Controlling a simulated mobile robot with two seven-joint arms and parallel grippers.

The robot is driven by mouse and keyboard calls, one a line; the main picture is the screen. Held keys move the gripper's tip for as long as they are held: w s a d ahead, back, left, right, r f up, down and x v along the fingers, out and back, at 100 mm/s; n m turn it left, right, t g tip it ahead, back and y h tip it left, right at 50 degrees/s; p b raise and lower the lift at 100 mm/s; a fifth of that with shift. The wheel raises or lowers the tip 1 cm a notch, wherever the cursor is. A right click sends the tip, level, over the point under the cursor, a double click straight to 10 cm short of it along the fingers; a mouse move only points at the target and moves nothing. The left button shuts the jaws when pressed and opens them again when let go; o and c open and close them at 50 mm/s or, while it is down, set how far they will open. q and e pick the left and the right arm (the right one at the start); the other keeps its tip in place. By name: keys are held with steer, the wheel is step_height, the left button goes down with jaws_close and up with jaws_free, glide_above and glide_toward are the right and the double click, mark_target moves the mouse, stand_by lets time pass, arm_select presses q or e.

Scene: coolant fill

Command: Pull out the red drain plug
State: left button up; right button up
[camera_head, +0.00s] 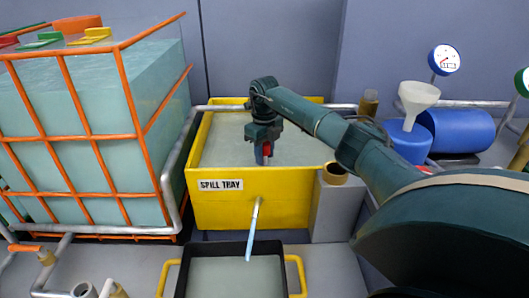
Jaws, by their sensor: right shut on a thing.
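The red drain plug (267,149) shows as a small red patch between the fingers of my right gripper (264,155). The right gripper points down over the yellow spill tray (222,213) and is shut on the plug. The fingers hide most of the plug, and I cannot tell whether its lower end touches the liquid or a drain hole. The spill tray holds pale liquid. A pale blue stream comes from a spout (257,203) on the tray's front wall. My left gripper is not in view.
A black pan with yellow handles (298,272) stands below the spout. An orange-caged tank (130,95) stands at left. A white funnel (418,97), a blue container (402,142) and a blue drum (460,130) are at right. Pipes run around the tray.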

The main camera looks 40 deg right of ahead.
steer(key=shift+r+p, duration=1.75)
steer(key=shift+r, duration=0.4)
